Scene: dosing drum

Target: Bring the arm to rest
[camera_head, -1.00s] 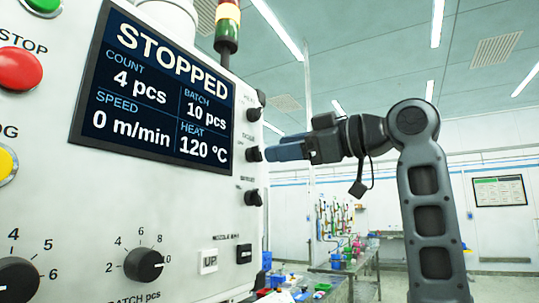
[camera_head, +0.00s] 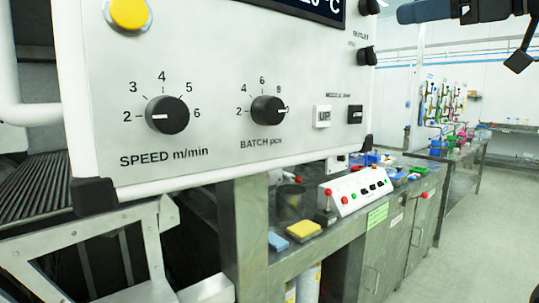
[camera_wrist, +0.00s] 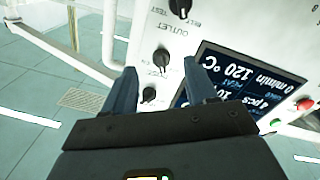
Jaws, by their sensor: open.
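My gripper (camera_head: 401,13) shows at the top right of the head view, its blue fingers pointing left toward the machine panel's right edge. In the wrist view my gripper (camera_wrist: 160,68) is open, with nothing held between its two blue fingers. The black outlet knob (camera_wrist: 161,59) appears between the fingertips there, and a gap to the fingers shows in the head view. Most of my arm is outside the head view.
The control panel (camera_head: 220,110) fills the left of the head view. Its display (camera_wrist: 235,85) shows in the wrist view. Below stands a metal bench (camera_head: 340,235) with a white button box (camera_head: 355,192). The floor (camera_head: 480,240) at right is clear.

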